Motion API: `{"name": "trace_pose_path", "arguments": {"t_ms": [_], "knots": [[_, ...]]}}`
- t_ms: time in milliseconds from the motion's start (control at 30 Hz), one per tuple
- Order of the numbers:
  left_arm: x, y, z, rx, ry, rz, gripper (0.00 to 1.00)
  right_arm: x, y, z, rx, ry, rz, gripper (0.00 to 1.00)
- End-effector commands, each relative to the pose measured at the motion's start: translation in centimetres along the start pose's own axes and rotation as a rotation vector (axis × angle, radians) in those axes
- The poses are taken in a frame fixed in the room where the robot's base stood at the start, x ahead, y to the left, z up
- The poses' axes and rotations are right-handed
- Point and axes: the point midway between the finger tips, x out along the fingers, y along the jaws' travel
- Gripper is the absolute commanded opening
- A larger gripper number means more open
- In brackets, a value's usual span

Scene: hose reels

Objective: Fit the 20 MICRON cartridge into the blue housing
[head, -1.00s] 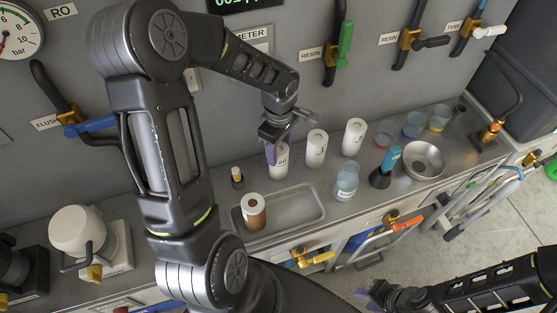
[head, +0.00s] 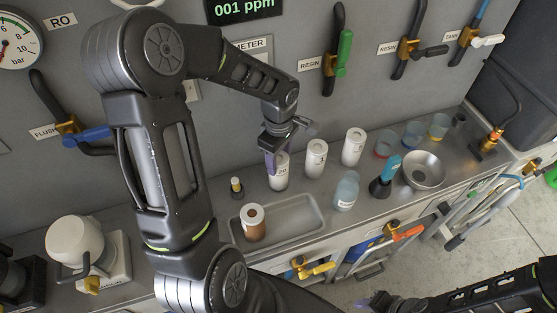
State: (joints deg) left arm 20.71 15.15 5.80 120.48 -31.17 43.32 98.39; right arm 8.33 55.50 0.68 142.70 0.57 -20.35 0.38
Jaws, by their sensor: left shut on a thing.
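The white cartridge marked 20 (head: 281,175) stands upright on the steel counter, in the middle of the head view. My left gripper (head: 271,163) is shut on it at its upper left side, with purple fingers. The fingers hide part of the cartridge. A clear cup with a blue tint (head: 411,134), which looks like the blue housing, stands at the back right of the counter between a red-tinted cup (head: 385,145) and a yellow-tinted one (head: 438,127). My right gripper (head: 374,302) is at the bottom edge, small and partly cut off; its jaws are unclear.
Two white cartridges (head: 315,158) (head: 353,147) stand right of the held one. A brown-sided cartridge (head: 254,222) stands in a shallow tray (head: 305,222).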

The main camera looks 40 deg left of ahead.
Motion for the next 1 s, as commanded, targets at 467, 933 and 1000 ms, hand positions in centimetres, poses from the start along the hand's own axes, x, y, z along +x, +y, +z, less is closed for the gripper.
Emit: {"name": "trace_pose_path", "arguments": {"t_ms": [467, 933, 1000], "knots": [[-6.6, -0.1, 0.2, 0.001, 0.001, 0.005, 0.0, 1.8, 0.5, -0.2, -0.004, 0.005, -0.006, 0.36], [-6.1, -7.6, 10.7, 0.007, 0.001, 0.004, 0.0, 5.0, 1.4, -0.7, -0.012, 0.015, -0.017, 0.36], [-6.1, -8.7, 12.2, 0.007, 0.002, 0.002, 0.0, 5.4, 1.5, -0.8, -0.013, 0.016, -0.018, 0.36]]}}
